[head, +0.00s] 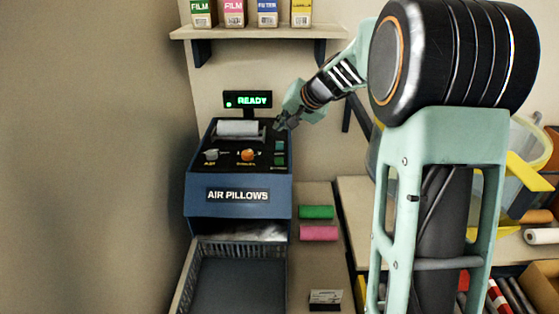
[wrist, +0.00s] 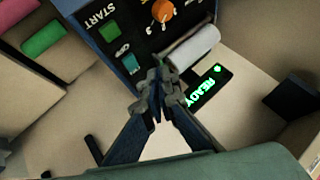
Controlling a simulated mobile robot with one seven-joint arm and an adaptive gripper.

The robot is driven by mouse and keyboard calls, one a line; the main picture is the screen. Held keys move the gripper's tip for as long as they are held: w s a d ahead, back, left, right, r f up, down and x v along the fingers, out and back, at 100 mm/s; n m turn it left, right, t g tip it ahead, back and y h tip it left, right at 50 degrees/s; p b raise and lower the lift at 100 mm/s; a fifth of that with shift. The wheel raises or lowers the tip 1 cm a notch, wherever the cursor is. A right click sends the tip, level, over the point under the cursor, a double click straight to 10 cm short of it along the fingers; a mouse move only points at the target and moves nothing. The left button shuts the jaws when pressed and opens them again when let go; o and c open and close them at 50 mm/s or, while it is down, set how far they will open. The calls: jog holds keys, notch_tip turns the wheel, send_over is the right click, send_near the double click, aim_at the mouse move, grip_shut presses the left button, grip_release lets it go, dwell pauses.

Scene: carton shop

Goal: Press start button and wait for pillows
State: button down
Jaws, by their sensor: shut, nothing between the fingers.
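The blue AIR PILLOWS machine (head: 238,195) stands on the counter. Its display (head: 248,100) glows green with READY, and it also shows in the wrist view (wrist: 208,88). The green start button (wrist: 110,32), labelled START, is on the black panel, with a teal button (wrist: 128,62) beside it. My gripper (head: 280,122) is shut and empty above the panel's back right corner. In the wrist view its fingertips (wrist: 157,84) are near the white film roll (wrist: 193,47), apart from the start button. Whitish film (head: 245,232) shows in the outlet. The grey basket (head: 236,285) below looks empty where visible.
An orange knob (head: 248,155) sits on the panel. Green (head: 316,212) and pink (head: 318,233) rolls lie right of the machine. A shelf (head: 250,33) with several boxes hangs above. A wall is close on the left. My arm hides part of the right side.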

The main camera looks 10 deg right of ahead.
jog(key=b, duration=0.5)
send_over(281, 161)
notch_tip(281, 161, down, 7)
jog(key=shift+f, duration=0.15)
jog(key=shift+f+b, duration=0.65)
jog(key=shift+f, duration=0.1)
dwell(0.5)
jog(key=shift+f+b, duration=0.4)
jog(key=shift+b, duration=0.25)
jog(key=shift+f+b, duration=0.45)
jog(key=shift+b, duration=0.15)
dwell(0.5)
jog(key=shift+r, duration=0.1)
jog(key=shift+r+p, duration=0.5)
jog(key=shift+r, duration=0.3)
